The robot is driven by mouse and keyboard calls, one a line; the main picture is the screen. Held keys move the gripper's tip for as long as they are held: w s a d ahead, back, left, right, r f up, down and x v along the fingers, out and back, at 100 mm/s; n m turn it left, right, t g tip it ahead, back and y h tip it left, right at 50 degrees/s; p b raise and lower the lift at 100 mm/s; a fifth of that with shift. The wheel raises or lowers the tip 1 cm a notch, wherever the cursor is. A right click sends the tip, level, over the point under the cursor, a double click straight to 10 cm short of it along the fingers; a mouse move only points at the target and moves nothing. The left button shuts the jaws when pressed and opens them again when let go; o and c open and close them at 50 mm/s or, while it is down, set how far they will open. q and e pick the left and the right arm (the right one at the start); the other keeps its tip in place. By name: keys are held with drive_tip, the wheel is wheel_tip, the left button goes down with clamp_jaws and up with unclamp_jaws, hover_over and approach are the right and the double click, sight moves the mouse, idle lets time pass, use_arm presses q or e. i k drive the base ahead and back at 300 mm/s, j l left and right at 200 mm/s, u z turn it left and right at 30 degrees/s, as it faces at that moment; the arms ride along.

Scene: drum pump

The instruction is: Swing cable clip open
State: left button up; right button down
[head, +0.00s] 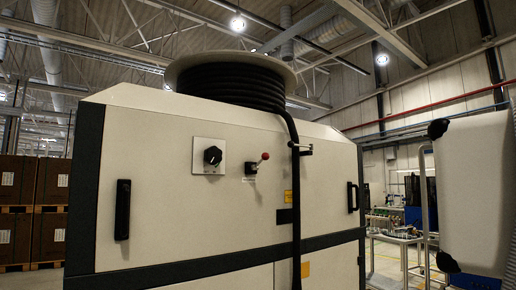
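The cable clip (305,149) is a small dark fitting on the upper front of a large cream cabinet (225,225), right of centre. A thick black cable (296,205) comes down from a coil (232,84) on the cabinet top and runs past or through the clip. The clip looks closed around the cable, but it is too small to be sure. Neither of my grippers is in view.
The cabinet front has a rotary knob (212,156), a red-tipped lever (260,162) and two black handles (122,209) (352,197). A pale panel with black corners (474,190) stands close on the right. Stacked brown boxes (50,235) are at the left.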

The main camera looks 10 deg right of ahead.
sight(291, 144)
drive_tip(key=i+j, duration=0.3)
drive_tip(key=i+j+z, duration=0.15)
drive_tip(key=i+j, duration=0.15)
drive_tip(key=j, duration=0.2)
drive_tip(key=i+j, duration=0.25)
drive_tip(key=j, duration=0.2)
drive_tip(key=i+j+z, duration=0.1)
drive_tip(key=i+j, duration=0.15)
drive_tip(key=j, duration=0.15)
